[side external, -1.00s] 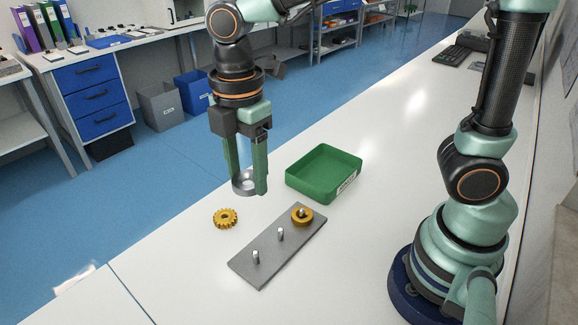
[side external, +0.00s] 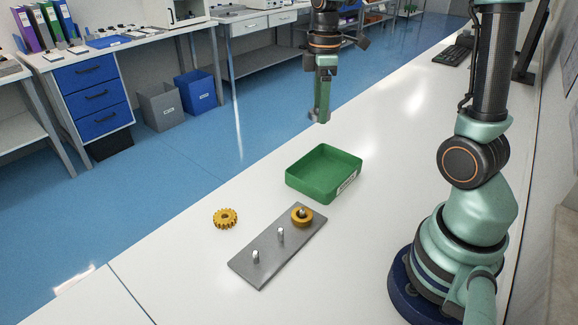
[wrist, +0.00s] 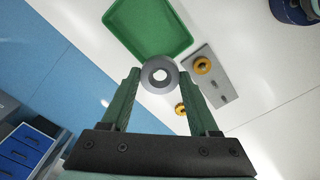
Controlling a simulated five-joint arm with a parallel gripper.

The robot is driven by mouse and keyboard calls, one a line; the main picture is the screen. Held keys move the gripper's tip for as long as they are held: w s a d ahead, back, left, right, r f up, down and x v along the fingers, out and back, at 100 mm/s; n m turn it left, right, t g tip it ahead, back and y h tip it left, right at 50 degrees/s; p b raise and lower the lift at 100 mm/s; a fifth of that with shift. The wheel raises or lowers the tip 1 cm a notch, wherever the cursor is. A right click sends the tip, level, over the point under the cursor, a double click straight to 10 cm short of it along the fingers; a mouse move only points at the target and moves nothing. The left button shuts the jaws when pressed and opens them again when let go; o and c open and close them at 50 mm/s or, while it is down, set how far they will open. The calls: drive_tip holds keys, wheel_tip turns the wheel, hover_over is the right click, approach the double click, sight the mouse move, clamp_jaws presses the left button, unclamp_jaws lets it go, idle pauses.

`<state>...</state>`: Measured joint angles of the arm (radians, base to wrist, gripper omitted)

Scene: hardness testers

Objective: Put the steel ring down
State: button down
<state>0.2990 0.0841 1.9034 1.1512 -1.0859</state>
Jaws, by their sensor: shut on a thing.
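The steel ring (wrist: 147,78) is a grey ring with a central hole, held between the fingertips of my gripper (wrist: 160,76) in the wrist view. In the side view my gripper (side external: 320,118) is raised above and beyond the green tray, near the bench's far edge. Only a small grey part of the ring shows there, at the fingertips. The ring is clear of the table.
An empty green tray (side external: 290,181) stands on the white bench (side external: 400,125). A grey plate (side external: 262,262) has upright pegs, with a brass ring (side external: 302,222) around the far one. A brass gear (side external: 225,218) lies left of the plate. Bench beyond the tray is clear.

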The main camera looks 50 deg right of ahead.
sight(315, 185)
wheel_tip(315, 185, down, 20)
drive_tip(key=shift+r, duration=0.25)
drive_tip(key=shift+f, duration=0.1)
drive_tip(key=shift+c, duration=0.7)
unclamp_jaws()
wheel_tip(315, 185, up, 11)
drive_tip(key=s+a+r+m+t, duration=0.5)
drive_tip(key=s+a+r+m, duration=0.2)
drive_tip(key=a+r+m, duration=0.2)
wheel_tip(315, 185, up, 4)
drive_tip(key=shift+a+r+t, duration=0.1)
drive_tip(key=shift+a+t, duration=0.2)
drive_tip(key=shift+a, duration=0.7)
